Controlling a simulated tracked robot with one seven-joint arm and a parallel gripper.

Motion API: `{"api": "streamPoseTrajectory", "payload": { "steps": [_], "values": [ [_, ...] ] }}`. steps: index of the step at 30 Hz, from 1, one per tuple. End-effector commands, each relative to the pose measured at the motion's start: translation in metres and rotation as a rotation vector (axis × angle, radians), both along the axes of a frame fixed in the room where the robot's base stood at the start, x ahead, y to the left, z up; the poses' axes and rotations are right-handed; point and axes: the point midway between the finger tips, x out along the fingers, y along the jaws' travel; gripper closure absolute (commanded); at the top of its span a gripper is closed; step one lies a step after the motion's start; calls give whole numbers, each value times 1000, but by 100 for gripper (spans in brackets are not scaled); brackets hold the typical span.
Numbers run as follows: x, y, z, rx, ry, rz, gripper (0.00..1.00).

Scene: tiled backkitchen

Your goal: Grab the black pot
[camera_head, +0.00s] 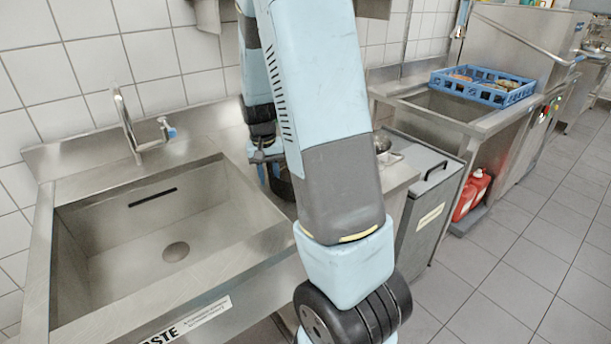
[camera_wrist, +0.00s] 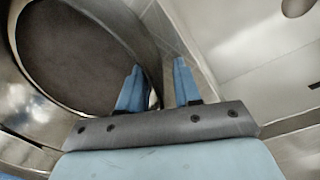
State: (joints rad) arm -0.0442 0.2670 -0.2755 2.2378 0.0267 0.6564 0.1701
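The black pot (camera_wrist: 78,50) fills the left of the wrist view, seen from above, with a dark round inside and a curved rim. In the head view, what seems to be a sliver of it (camera_head: 279,186) shows on the counter right of the sink; my arm hides the rest. My gripper (camera_wrist: 158,68) is open, its two blue fingers apart. The left finger overlaps the pot's inside and the right finger is beyond its rim, so the pot's wall appears between them. I cannot tell whether either finger touches it.
The empty steel sink (camera_head: 165,235) with a tap (camera_head: 128,125) is left of the counter. The tiled wall stands behind. The floor at right is clear.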

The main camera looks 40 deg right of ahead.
Motion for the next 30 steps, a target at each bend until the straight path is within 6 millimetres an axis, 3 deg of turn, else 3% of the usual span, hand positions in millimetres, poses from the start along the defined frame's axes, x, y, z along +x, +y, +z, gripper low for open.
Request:
{"api": "streamPoseTrajectory", "payload": {
  "steps": [5, 15, 30],
  "values": [
    [0, 0, 0, 0, 0, -1, 69],
    [0, 0, 0, 0, 1, -1, 100],
    [0, -1, 0, 0, 1, -1, 100]
  ]
}}
